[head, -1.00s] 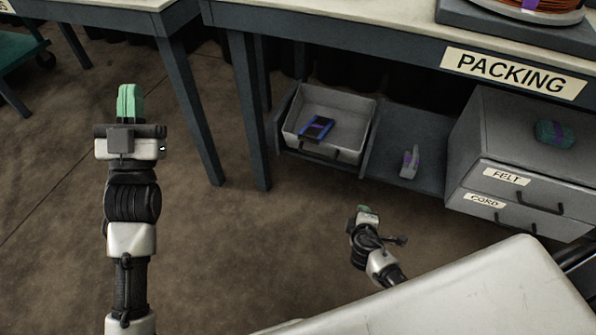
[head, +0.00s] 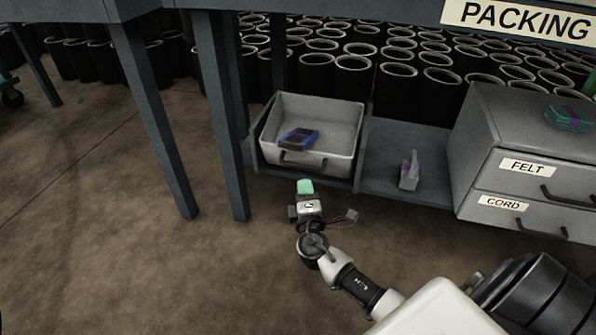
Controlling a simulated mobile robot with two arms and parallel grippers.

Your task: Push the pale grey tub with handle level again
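The pale grey tub (head: 339,164) sits in the left bay of the low shelf under the packing table. Its dark handle (head: 303,160) is on the front wall, facing me. The tub's front is close to the shelf's front edge; how far it is tilted is hard to tell. A blue and black item (head: 299,138) lies inside it. My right gripper (head: 305,187) has green fingertips pointing at the tub, just below and in front of its handle; contact is not clear. Its fingers overlap from this angle, so their opening is hidden. My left gripper is out of view.
Grey drawers (head: 488,185) labelled FELT and CORD are further right. Table legs (head: 222,130) stand left of the tub. Many black cylinders (head: 325,75) fill the space behind. Floor in front is clear.

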